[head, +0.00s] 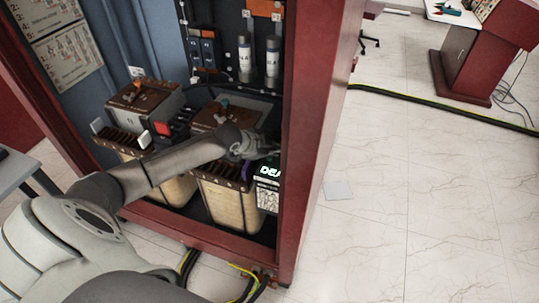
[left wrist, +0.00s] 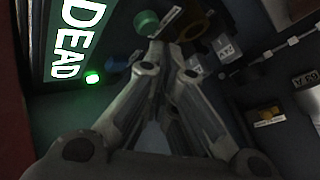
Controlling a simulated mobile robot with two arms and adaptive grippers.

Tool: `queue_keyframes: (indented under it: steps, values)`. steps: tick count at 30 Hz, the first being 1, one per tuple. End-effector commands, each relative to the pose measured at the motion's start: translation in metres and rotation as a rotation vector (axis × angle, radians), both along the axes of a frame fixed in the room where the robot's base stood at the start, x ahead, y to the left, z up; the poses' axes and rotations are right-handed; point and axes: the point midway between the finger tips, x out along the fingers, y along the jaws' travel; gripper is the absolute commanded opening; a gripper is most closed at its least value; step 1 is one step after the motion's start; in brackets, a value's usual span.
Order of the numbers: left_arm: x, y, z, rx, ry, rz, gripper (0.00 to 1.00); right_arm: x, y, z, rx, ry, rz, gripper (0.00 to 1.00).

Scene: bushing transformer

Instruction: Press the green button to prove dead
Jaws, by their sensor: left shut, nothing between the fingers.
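My left arm reaches into the open red cabinet, with the left gripper (head: 262,146) at its right inner side. In the left wrist view the gripper (left wrist: 166,48) is shut and empty. A round green button (left wrist: 146,22) stands just beyond the fingertips, slightly to their left, with a pale label strip beside it. I cannot tell whether they touch. In the head view the panel (head: 268,170) is partly hidden by the gripper. My right gripper is not in view.
The cabinet's red frame (head: 310,130) stands close right of my gripper. Transformer blocks with a cream body (head: 228,203) stand below my arm. Grey cylinders (head: 244,62) hang behind. A red desk (head: 470,55) stands at the back right. The tiled floor right of the cabinet is mostly clear.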

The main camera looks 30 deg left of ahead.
Motion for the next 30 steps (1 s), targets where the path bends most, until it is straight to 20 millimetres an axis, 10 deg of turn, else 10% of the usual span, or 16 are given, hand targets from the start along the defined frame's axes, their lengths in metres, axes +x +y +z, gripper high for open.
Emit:
queue_keyframes:
  steps: [30]
  values:
    - [0.0, 0.0, 0.05, 0.0, 0.0, 0.0, 0.0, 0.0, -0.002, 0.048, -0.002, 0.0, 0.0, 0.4]
